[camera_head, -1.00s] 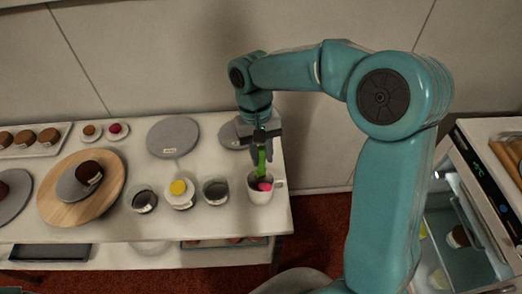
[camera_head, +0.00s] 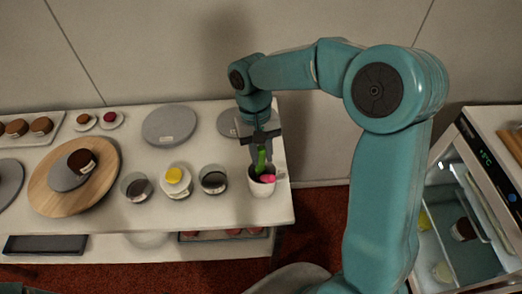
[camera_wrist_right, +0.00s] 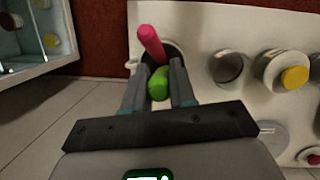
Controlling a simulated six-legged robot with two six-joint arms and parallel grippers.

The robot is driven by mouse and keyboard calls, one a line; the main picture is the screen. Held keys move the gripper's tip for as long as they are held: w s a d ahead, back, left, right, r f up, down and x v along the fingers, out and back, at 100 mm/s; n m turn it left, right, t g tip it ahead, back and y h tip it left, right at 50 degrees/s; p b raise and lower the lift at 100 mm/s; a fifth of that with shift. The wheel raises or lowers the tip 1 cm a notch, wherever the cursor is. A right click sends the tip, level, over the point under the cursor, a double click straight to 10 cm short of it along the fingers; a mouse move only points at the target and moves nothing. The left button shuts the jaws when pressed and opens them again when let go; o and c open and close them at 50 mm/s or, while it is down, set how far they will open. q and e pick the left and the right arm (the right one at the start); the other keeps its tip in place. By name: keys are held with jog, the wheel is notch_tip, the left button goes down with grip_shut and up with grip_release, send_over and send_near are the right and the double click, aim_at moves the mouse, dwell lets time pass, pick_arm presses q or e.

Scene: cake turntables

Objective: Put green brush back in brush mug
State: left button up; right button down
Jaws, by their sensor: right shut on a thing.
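The green brush (camera_head: 261,161) is held upright between the fingers of my right gripper (camera_head: 261,150), which is shut on it. The brush's lower end is at the opening of the white brush mug (camera_head: 263,190), near the table's right end. A pink brush (camera_head: 268,179) stands in the mug. In the right wrist view, the green brush (camera_wrist_right: 159,83) shows between the fingertips (camera_wrist_right: 157,95), with the pink brush (camera_wrist_right: 151,44) just beyond. How deep the green brush reaches into the mug is hidden. My left gripper is not in view.
Dark glasses (camera_head: 214,180) and a yellow-topped cup (camera_head: 175,180) stand left of the mug. A wooden turntable (camera_head: 48,190) with a cake (camera_head: 80,161) is farther left. Grey discs (camera_head: 169,125) lie behind. An open fridge (camera_head: 455,240) is at the right.

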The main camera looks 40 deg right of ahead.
jog(key=shift+f, duration=0.15)
jog(key=shift+f+b, duration=0.95)
jog(key=shift+f, duration=0.25)
jog(key=c, duration=0.8)
grip_release()
jog(key=shift+r, duration=0.1)
jog(key=shift+c, duration=0.2)
notch_tip(320, 180, up, 10)
jog(key=p, duration=0.8)
jog(key=shift+r+p, duration=0.1)
jog(key=shift+p, duration=0.2)
